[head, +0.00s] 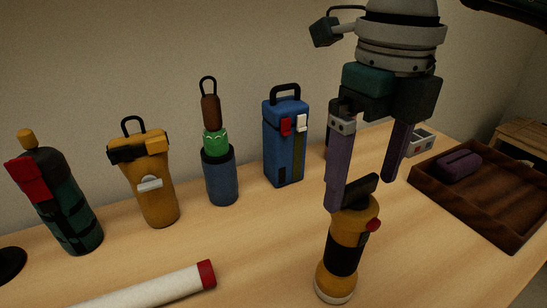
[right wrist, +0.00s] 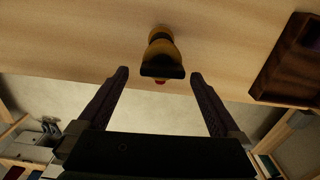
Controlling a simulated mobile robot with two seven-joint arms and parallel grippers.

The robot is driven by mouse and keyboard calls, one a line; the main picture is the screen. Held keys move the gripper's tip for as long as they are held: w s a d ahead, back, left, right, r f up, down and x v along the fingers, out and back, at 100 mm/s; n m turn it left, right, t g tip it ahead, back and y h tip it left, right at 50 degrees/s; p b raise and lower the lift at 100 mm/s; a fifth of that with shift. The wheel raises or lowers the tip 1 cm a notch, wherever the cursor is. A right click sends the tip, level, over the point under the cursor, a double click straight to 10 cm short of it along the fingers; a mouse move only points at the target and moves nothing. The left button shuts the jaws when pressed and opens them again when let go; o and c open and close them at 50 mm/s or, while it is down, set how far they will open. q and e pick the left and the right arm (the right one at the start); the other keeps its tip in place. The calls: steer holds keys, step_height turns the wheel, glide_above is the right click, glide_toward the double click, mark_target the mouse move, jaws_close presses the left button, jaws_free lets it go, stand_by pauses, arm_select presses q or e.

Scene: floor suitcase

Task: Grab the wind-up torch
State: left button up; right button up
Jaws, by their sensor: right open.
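The wind-up torch (head: 345,255) looks yellow with a black middle band, a red button and a black part at its top. It stands upright on the table near the front middle. My right gripper (head: 362,194) is open and empty, its purple fingers pointing down just above the torch top. In the right wrist view the torch (right wrist: 160,50) is centred just ahead of the gap between the open fingertips (right wrist: 160,75). One fingertip overlaps the torch top in the head view; I cannot tell if they touch. My left gripper is not in view.
Behind stand a red-green flask (head: 67,205), a yellow canister (head: 153,190), a blue cylinder (head: 220,180) and a blue box (head: 285,145). A white tube with a red cap (head: 150,288) lies in front. A brown tray (head: 490,222) holding a purple item (head: 458,167) is at right.

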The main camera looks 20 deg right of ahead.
mark_target(357, 197)
steer(key=f, duration=0.5)
steer(key=shift+w+d+f, duration=0.1)
steer(key=shift+w, duration=0.2)
jaws_close()
stand_by(0.5)
